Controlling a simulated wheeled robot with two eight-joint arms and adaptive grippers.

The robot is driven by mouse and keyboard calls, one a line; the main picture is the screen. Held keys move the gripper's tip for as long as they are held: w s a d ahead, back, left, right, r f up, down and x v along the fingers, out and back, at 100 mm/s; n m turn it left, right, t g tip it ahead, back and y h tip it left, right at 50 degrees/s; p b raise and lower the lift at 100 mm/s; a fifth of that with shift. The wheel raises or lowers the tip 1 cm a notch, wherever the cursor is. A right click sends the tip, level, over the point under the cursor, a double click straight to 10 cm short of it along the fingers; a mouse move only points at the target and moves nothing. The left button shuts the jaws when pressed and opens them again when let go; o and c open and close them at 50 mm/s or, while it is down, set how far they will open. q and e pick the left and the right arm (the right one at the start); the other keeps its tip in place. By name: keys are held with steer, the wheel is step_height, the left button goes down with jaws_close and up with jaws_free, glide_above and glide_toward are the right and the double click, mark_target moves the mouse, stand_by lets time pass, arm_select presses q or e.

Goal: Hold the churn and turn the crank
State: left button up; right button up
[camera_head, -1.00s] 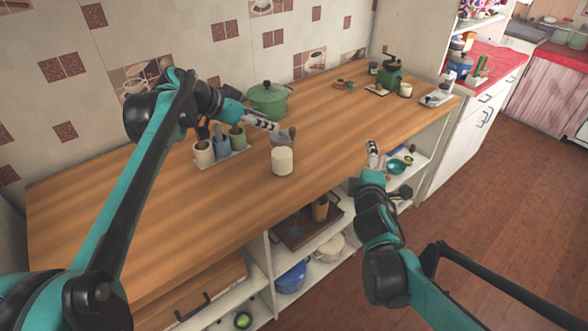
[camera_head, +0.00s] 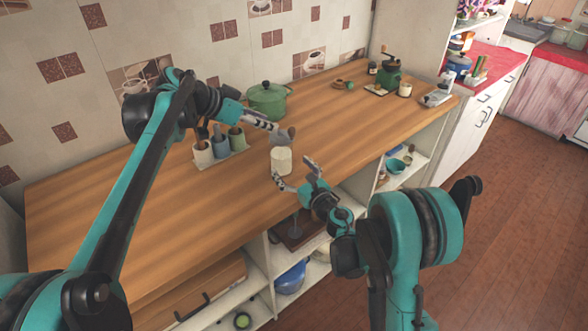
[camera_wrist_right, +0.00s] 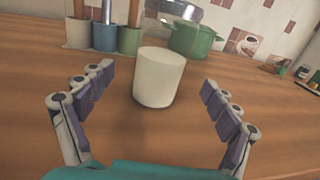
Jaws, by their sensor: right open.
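The churn appears to be the cream-white cylinder (camera_head: 281,161) standing upright on the wooden counter; it also shows in the right wrist view (camera_wrist_right: 158,78). A small grey-brown part (camera_head: 284,137) shows just above it; I cannot make out a crank clearly. My left gripper (camera_head: 272,128) is just above and behind the cylinder, close to that grey part; whether its fingers are closed is unclear. My right gripper (camera_head: 294,172) is open in front of the cylinder. In the right wrist view its fingers (camera_wrist_right: 158,88) are spread to either side, with visible gaps.
A caddy of three cups with utensils (camera_head: 220,145) stands left of the cylinder. A green lidded pot (camera_head: 267,100) is behind it. A green hand mill (camera_head: 391,70) stands at the far right end. The counter (camera_head: 345,130) between is clear.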

steer(key=x, duration=0.6)
steer(key=shift+w+a+r, duration=0.1)
steer(key=shift+w, duration=0.15)
steer(key=c, duration=1.9)
arm_select(q)
steer(key=shift+o, duration=0.5)
steer(key=shift+w+d, duration=0.2)
steer(key=shift+w, duration=0.1)
step_height(320, 180, up, 3)
steer(key=n+g+y, duration=0.2)
steer(key=n+y, duration=0.3)
glide_above(291, 129)
steer(key=shift+w+a, duration=0.15)
steer(key=shift+a, duration=0.15)
steer(key=shift+d+r+n+y, duration=0.2)
steer(key=shift+d+n+y, duration=0.15)
steer(key=shift+y, duration=0.35)
steer(key=shift+f, duration=4.85)
